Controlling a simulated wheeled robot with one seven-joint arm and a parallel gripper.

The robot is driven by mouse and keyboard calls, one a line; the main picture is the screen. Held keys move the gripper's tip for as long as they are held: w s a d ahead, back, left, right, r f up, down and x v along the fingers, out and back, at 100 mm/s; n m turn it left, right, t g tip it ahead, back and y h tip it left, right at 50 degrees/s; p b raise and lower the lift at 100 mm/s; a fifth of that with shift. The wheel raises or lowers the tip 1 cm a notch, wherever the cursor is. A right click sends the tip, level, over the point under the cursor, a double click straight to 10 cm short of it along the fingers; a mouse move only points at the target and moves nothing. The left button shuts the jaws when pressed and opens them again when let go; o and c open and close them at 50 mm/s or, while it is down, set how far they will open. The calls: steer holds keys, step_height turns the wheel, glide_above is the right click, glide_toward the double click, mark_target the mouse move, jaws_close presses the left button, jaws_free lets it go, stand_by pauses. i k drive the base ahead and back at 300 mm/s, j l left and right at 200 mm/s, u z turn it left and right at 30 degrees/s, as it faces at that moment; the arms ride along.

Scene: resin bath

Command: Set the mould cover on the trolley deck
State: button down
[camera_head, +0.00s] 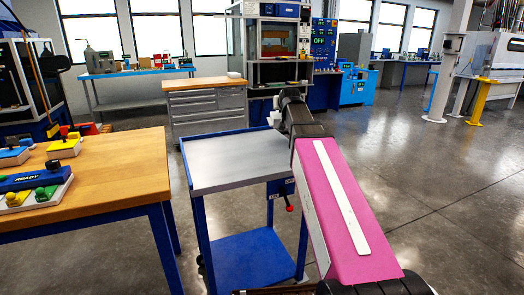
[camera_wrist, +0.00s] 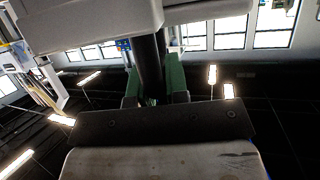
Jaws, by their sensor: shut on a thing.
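The trolley stands in the middle of the head view, with a bare grey deck (camera_head: 235,162) inside a low blue rim. In the wrist view my gripper (camera_wrist: 154,82) has its two green-padded fingers on either side of a dark upright handle. The handle leads to a pale grey slab, seemingly the mould cover (camera_wrist: 85,28), at the top of that view. Its far side is cut off. In the head view my arm reaches past the trolley's right side. I cannot make out the fingers or the cover clearly there.
A wood-topped table (camera_head: 115,170) with coloured fixtures stands left, close to the trolley. A grey drawer cabinet (camera_head: 208,112) with a wooden top is behind it. A red-knobbed lever (camera_head: 290,207) hangs at the trolley's right side. Open floor (camera_head: 430,160) lies to the right.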

mark_target(247, 156)
steer(key=k+j+z, duration=0.1)
steer(key=j+z, duration=0.15)
steer(key=z, duration=0.2)
steer(key=k+j+z, duration=0.1)
steer(key=j+z, duration=0.15)
steer(key=z, duration=0.25)
steer(key=k+j+z, duration=0.15)
steer(key=z, duration=0.3)
steer(key=k+j+z, duration=0.15)
steer(key=k+j, duration=0.15)
steer(key=k, duration=0.15)
steer(key=k+j+z, duration=0.15)
steer(key=k+j, duration=0.15)
steer(key=k, duration=0.15)
